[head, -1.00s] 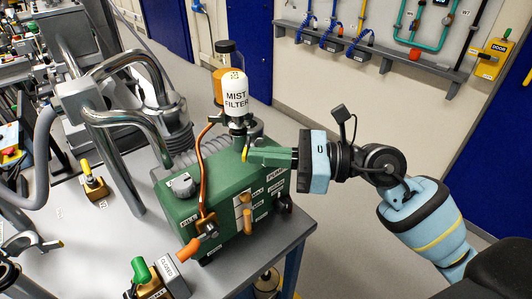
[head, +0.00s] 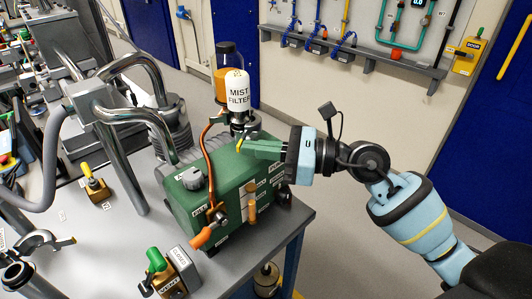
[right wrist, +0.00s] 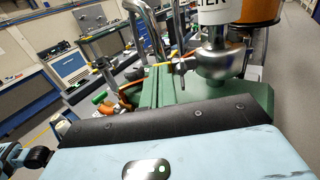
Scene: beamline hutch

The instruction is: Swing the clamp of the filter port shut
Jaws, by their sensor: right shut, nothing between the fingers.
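The white mist filter (head: 240,90) stands upright on top of the green pump (head: 190,214). The filter port clamp (head: 239,141) is at its neck, showing mainly as a small lever with a yellow tip; the ring is mostly hidden. My left gripper is not in view.
An orange-filled jar (head: 228,62) stands behind the filter. A copper pipe (head: 206,150) runs down the pump's front to an orange-handled valve (head: 203,238). A green-handled vent valve (head: 170,275) and an open clamp (head: 35,240) are nearer. Floor is clear to the right.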

